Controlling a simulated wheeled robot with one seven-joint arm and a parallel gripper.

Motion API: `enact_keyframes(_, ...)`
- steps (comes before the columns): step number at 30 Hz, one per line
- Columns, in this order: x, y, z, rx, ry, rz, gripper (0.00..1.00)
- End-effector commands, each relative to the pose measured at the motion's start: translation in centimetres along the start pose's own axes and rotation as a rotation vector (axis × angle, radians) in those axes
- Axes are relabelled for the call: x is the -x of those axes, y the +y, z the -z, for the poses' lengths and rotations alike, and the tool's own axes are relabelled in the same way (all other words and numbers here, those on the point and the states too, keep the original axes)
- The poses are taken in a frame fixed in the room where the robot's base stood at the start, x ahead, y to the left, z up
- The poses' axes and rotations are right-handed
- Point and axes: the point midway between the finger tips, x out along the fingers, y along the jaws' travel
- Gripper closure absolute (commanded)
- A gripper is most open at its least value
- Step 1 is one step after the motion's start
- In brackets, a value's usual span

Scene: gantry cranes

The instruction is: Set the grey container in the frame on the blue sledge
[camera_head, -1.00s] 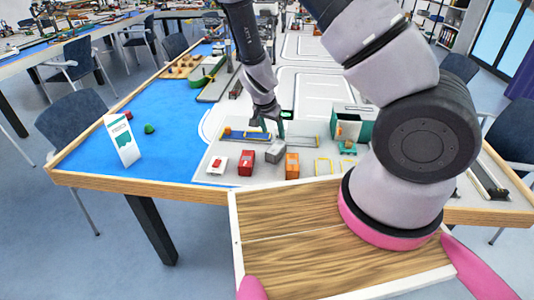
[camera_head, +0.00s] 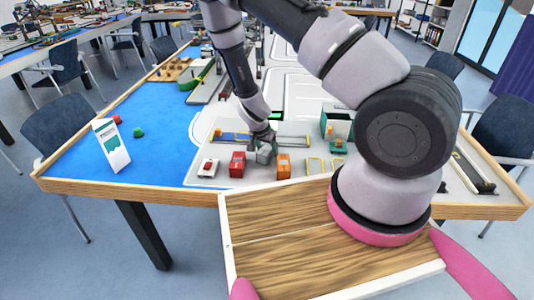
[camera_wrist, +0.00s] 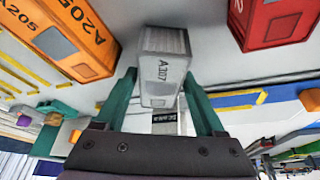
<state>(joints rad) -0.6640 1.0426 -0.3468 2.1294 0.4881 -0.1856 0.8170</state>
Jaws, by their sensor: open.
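The grey container (camera_head: 264,155), marked A307 in the wrist view (camera_wrist: 164,62), stands on the light grey board between a red and an orange container. My gripper (camera_head: 262,143) is above and just behind it. In the wrist view, its two green fingers (camera_wrist: 159,78) are apart, with the near end of the container between them; I cannot tell whether they touch it. A blue strip (camera_head: 233,138), possibly the sledge, lies behind the container row to the left. The frame on it is too small to make out.
The red container (camera_head: 237,164) and orange container (camera_head: 284,165) stand close on either side. A white block with a red top (camera_head: 208,168) is farther left. A white sign (camera_head: 112,146) stands on the blue area.

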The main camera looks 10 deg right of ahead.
Motion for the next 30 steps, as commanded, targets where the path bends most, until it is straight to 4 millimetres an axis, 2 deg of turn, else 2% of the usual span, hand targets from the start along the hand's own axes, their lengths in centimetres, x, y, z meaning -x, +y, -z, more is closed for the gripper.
enact_keyframes(29,-0.49,-0.03,-0.15,0.001,0.0,0.001,0.29)
enact_keyframes(30,-0.48,-0.03,-0.15,0.001,0.0,0.001,0.4)
